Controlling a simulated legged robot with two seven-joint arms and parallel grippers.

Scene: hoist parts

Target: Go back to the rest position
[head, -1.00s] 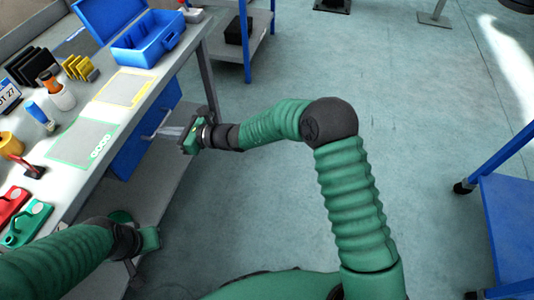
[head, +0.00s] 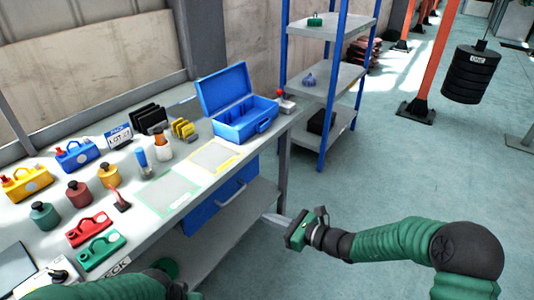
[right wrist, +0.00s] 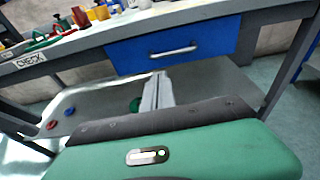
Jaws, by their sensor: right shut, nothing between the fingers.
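My right gripper (head: 277,218) is shut and empty. It hangs in the air in front of the workbench, just right of the blue drawer (head: 222,198), and points left. In the right wrist view its pale fingers (right wrist: 157,92) lie together, below the drawer with its silver handle (right wrist: 173,51). My left arm enters at the bottom left of the head view by the bench's front edge.
The workbench (head: 62,205) carries an open blue toolbox (head: 238,130), bottles, coloured hoist parts and a green-outlined mat (head: 168,193). A blue-posted shelf (head: 333,77) stands behind. Black weights (head: 470,75) hang at the upper right. Floor right of the bench is clear.

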